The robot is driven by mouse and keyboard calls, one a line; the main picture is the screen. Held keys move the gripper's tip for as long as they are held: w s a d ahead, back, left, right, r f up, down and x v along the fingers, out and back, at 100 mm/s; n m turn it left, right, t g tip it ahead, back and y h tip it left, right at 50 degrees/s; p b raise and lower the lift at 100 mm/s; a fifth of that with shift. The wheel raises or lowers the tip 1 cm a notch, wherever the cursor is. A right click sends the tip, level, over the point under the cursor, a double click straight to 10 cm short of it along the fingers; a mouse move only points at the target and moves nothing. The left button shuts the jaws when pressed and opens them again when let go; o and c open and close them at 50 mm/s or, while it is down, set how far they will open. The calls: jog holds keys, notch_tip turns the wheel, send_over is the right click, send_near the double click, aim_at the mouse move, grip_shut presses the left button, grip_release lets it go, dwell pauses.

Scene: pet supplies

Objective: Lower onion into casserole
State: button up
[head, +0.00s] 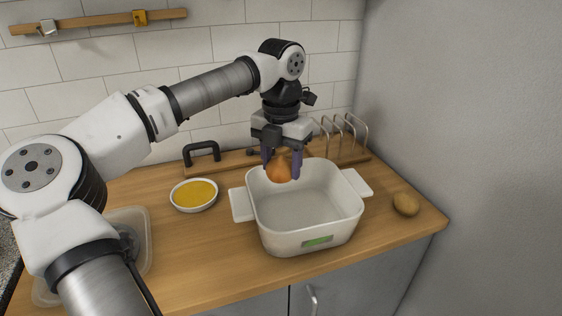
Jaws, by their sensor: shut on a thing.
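The onion (279,171) is orange-brown and is held between the purple fingers of my gripper (281,167). My gripper points down and is shut on the onion. The casserole (306,244) is a white, square, open dish with a handle tab on each side and a small green label on its front. The onion shows in front of the far left part of the casserole's opening, near its back wall. I cannot tell exactly how high it is relative to the rim. The visible casserole floor looks empty.
A bowl of yellow contents (194,194) stands left of the casserole. A potato-like brown item (406,204) lies to the right, near the counter edge. A wire rack (345,137) and a black-handled item (201,151) are behind. A clear container (138,224) is partly behind my arm.

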jog(key=b, duration=0.6)
send_over(281, 221)
jog(key=shift+f, duration=4.25)
jog(key=shift+f+b, duration=1.6)
jog(key=shift+f, duration=0.9)
jog(key=o, duration=1.1)
